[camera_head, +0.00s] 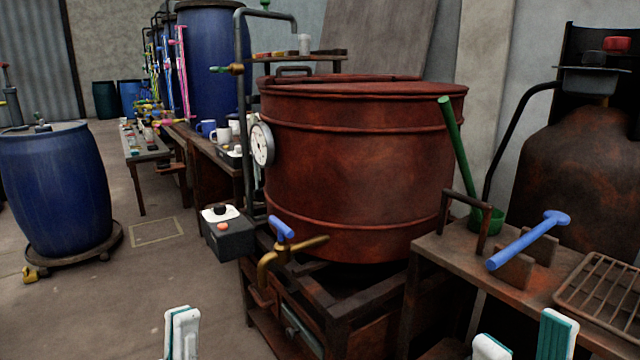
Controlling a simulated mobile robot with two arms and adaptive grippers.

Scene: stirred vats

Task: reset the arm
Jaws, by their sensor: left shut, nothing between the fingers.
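My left gripper (182,334) shows only its fingertips at the bottom edge, left of the middle. Its white and teal fingers are together with nothing between them. It is over the floor, in front of the workstation. My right gripper (524,343) is at the bottom right. Its two fingertips stand apart and I see nothing between them. The rest of both arms is out of view.
A rusty red vat (360,170) fills the middle, with a brass tap (290,250) below. At right, a bench (440,245) carries a blue-handled tool (525,242), a green ladle (455,150) and a wire rack (605,300). A blue barrel (55,190) stands left. Floor (110,310) at front left is clear.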

